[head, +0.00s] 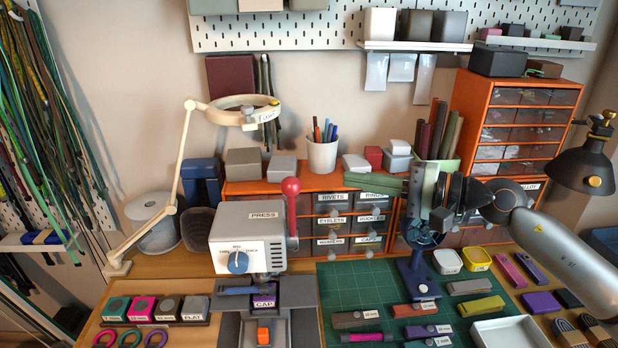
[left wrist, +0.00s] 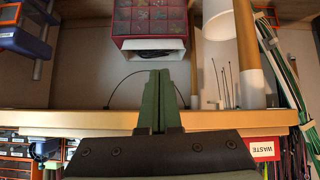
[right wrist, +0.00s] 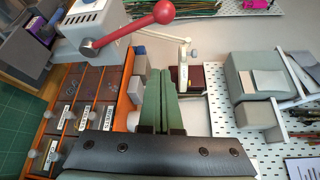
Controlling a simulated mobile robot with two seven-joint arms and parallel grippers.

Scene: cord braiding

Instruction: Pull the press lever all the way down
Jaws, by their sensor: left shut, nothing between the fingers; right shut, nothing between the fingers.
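The grey press (head: 238,240) stands at the back left of the bench, with a blue dial on its front. Its red lever (head: 292,215) is on the right side and stands up, with a round red knob (head: 291,186) on top. The lever (right wrist: 125,30) also shows in the right wrist view, above the fingers. My right gripper (head: 350,180) is shut and empty, its green fingers pointing left, to the right of the knob and apart from it. My left gripper (left wrist: 160,74) is shut and empty, outside the head view, facing a shelf.
A purple block labelled CAP (head: 264,300) sits under the press. A magnifier lamp (head: 180,160) stands to the left. Orange drawers (head: 312,186) and a pen cup (head: 322,154) are behind. A blue stand (head: 418,275) rises under my right arm. The green mat (head: 345,285) has some bare room.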

